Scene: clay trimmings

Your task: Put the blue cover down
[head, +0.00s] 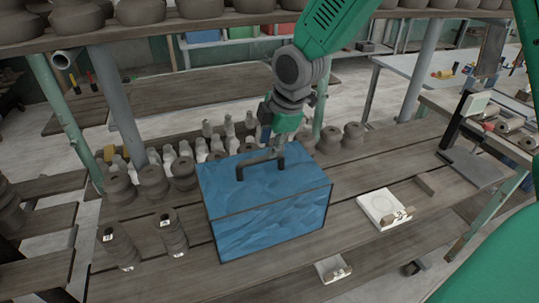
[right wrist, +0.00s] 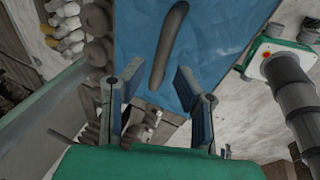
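The blue cover (head: 270,220) is a box-shaped, wrinkled blue cover with a dark bar handle (head: 258,165) on top. It sits on the wooden slatted table, and what is beneath it is hidden. My right gripper (head: 276,143) is over the cover at the right end of the handle. In the right wrist view the two fingers (right wrist: 155,85) are spread apart and empty. The grey handle (right wrist: 170,45) lies beyond the fingertips, against the blue top (right wrist: 215,35), with visible gaps to both fingers. My left gripper is not in view.
Stacked grey clay pieces (head: 172,232) stand left of the cover, and pale bottle shapes (head: 205,148) with several pots behind it. A white square tray (head: 378,206) and a smaller one (head: 332,269) lie to the right. Bare table (head: 320,215) separates the cover and trays.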

